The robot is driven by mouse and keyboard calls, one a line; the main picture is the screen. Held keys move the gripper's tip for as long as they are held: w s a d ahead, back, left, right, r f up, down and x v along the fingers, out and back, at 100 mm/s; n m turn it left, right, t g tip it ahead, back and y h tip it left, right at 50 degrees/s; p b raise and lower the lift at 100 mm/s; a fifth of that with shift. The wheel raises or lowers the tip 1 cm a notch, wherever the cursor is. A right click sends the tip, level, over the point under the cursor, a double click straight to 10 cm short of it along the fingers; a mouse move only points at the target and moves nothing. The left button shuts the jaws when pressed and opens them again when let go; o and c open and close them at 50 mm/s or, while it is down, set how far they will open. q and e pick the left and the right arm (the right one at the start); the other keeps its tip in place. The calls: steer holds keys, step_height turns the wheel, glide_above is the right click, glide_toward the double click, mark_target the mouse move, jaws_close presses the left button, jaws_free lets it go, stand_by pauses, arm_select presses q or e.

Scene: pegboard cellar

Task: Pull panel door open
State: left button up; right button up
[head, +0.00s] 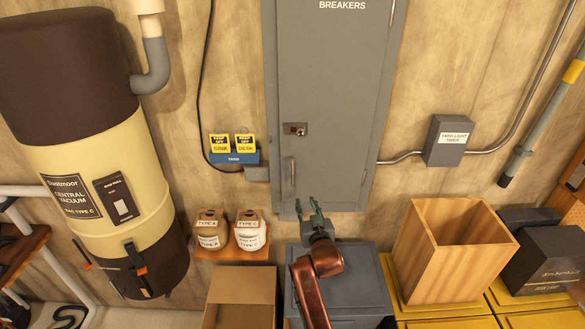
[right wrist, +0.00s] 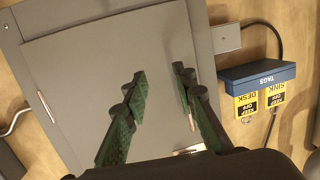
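The grey panel door (head: 335,100) is marked BREAKERS and looks shut in its frame on the wall. Its upright bar handle (head: 289,178) is low on the door's left side, below a small lock plate (head: 295,129). My right gripper (head: 309,208) is at the door's lower edge, below and a little right of the handle. In the right wrist view my right gripper (right wrist: 158,76) is open, with nothing between its green fingers. The handle (right wrist: 192,122) shows there partly behind the right-hand finger; contact cannot be told. My left gripper is not in view.
A grey box (head: 358,275) stands below the door, beside an open cardboard box (head: 240,290) and a wooden bin (head: 450,250). A small shelf (head: 232,252) holds containers. The blue tag holder (head: 236,157) is left of the door; the timer box (head: 448,140) is right.

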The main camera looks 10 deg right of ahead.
steer(key=t, duration=0.2)
glide_toward(293, 169)
steer(key=w, duration=0.3)
steer(key=w+p, duration=0.2)
steer(key=w, duration=0.5)
steer(key=shift+w+r, duration=0.1)
steer(key=shift+w, duration=0.2)
steer(key=shift+c, duration=0.5)
jaws_close()
